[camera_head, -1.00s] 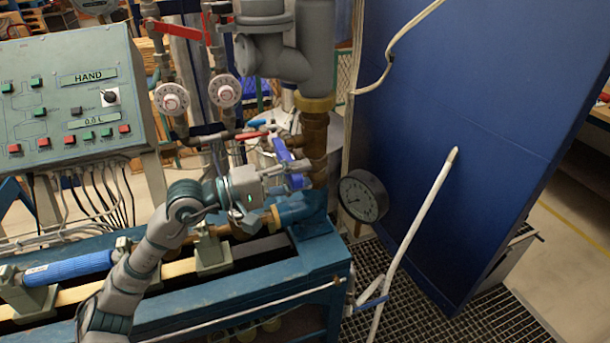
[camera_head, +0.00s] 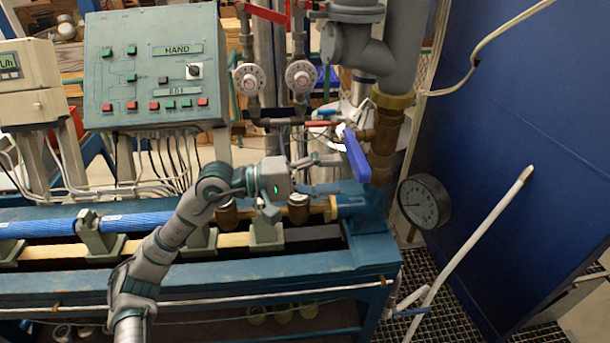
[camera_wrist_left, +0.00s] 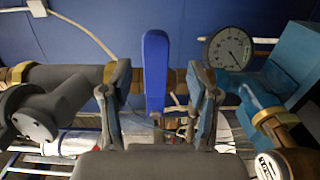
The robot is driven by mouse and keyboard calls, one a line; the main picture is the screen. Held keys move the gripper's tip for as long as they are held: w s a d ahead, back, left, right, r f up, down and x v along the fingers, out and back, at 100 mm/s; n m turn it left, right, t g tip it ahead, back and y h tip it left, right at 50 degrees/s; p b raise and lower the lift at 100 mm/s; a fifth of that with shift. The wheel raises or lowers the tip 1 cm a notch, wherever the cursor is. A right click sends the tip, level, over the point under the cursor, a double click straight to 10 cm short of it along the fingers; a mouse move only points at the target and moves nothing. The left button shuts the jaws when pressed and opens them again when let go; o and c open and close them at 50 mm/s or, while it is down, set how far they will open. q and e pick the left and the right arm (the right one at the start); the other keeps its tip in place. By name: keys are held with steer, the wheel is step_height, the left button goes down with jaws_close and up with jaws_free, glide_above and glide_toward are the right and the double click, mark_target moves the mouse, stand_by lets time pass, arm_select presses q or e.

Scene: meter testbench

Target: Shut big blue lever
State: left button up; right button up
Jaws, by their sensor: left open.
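The big blue lever (camera_head: 356,156) is on the brass valve of the vertical pipe, to the right of the control panel. In the head view it slants down to the right. My left gripper (camera_head: 328,172) is just left of the lever, with its fingers pointing toward it. In the left wrist view, the lever (camera_wrist_left: 155,70) stands upright in the middle of the picture, between the two open fingers of the gripper (camera_wrist_left: 160,112). No contact with either finger shows. My right gripper is not in view.
A round gauge (camera_head: 424,202) is right of the valve. A small red lever (camera_head: 318,124) is left of the blue one. The grey-green control panel (camera_head: 156,66) is at upper left. The blue bench (camera_head: 200,285) runs below my arm. A white pole (camera_head: 470,250) leans at right.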

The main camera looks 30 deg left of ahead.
arm_select(q)
steer(key=v, duration=0.6)
steer(key=shift+w+f, duration=0.1)
steer(key=shift+w, duration=0.05)
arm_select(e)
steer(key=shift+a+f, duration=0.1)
arm_select(q)
steer(key=shift+a, duration=0.15)
